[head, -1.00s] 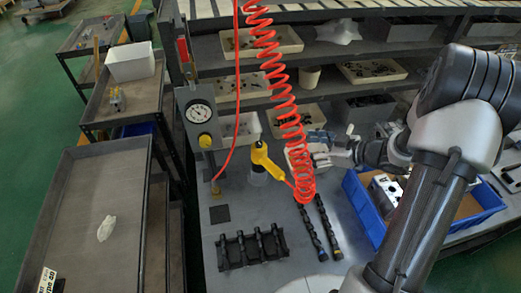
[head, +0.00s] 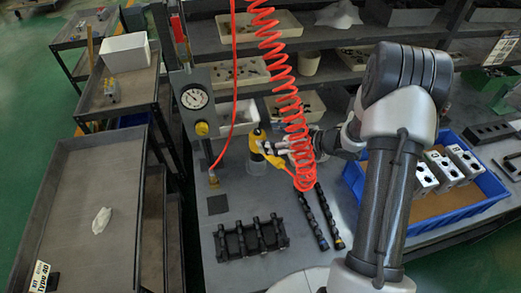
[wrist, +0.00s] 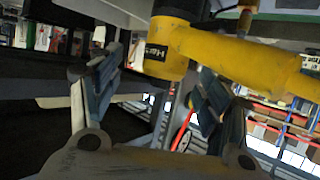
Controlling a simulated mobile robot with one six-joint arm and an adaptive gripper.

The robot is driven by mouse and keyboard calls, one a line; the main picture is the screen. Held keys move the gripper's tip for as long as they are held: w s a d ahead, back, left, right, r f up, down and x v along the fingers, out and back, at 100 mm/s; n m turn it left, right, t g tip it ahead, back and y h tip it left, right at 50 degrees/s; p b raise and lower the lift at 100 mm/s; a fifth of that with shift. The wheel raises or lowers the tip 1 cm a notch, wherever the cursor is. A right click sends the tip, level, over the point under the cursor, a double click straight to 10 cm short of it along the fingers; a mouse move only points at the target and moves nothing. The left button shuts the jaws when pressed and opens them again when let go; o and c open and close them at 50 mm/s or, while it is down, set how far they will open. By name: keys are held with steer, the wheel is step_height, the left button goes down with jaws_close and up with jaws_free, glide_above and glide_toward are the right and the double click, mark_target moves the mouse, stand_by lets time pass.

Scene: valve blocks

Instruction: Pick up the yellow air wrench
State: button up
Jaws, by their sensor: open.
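The yellow air wrench (head: 256,142) stands upright on the grey workbench in the head view, by the red coiled hose. My gripper (head: 274,149) is at its right side, with the fingers pointing left toward it; the coil partly hides the wrist. In the wrist view, the yellow wrench (wrist: 225,55) crosses the upper middle and right, with its black labelled end between and beyond the fingertips. My gripper (wrist: 155,80) is open in the wrist view, one finger on each side. I cannot tell whether a finger touches the wrench.
The red coiled hose (head: 292,110) hangs in front of my wrist. A pressure gauge (head: 194,97) is on a post at left. A black manifold (head: 250,239) and black shafts (head: 313,220) lie in front. A blue crate (head: 445,222) with metal blocks stands right. Shelves with trays are behind.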

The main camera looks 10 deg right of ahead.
mark_target(264, 137)
steer(key=b+x, duration=0.1)
steer(key=x, duration=0.3)
steer(key=shift+s+a+b, duration=0.25)
steer(key=shift+a+b, duration=0.05)
steer(key=shift+b, duration=0.05)
steer(key=shift+w+a+f, duration=0.15)
steer(key=shift+w+a, duration=0.1)
steer(key=shift+w, duration=0.1)
steer(key=shift+c, duration=0.5)
steer(key=c, duration=1.3)
steer(key=shift+c, duration=0.4)
